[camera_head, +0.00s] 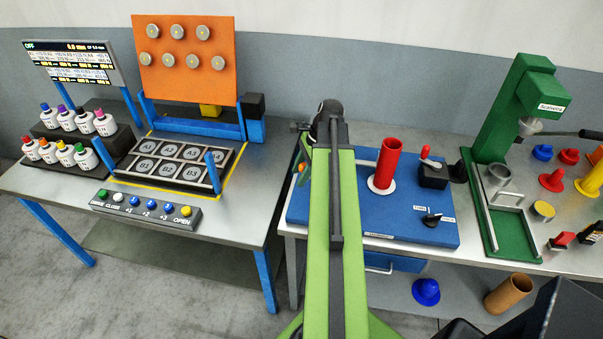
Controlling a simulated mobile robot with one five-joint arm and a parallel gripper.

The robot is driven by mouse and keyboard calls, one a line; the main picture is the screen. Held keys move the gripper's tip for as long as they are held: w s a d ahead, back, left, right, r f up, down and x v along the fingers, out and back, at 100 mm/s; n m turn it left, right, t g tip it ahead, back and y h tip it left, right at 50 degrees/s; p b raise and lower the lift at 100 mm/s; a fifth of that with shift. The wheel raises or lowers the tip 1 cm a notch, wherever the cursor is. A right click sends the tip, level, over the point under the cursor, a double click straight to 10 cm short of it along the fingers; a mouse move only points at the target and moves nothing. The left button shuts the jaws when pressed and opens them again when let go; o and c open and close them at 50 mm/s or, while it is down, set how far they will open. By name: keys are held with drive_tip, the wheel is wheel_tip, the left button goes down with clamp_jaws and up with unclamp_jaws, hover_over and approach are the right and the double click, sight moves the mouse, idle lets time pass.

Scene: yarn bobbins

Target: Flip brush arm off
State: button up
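My green arm reaches up the middle of the view over the blue board (410,228) on the right-hand table. Its dark end joint is near the board's back left; my gripper is mostly hidden behind the arm, and its fingers cannot be made out. A red cylinder (386,165) stands upright on a white round base on the board. Right of it is a black box (433,175) with a red-knobbed lever (425,153). A small black switch (432,219) sits at the board's front right, between white labels too small to read. I cannot tell which part is the brush arm.
A green press (490,150) stands right of the board, with coloured cones beyond. On the left table are a button strip (143,209), bottles (62,152) and an orange panel (187,62). A blue cone (426,291) and a brown tube (508,292) lie on the lower shelf.

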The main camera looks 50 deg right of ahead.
clamp_jaws()
idle(1.1)
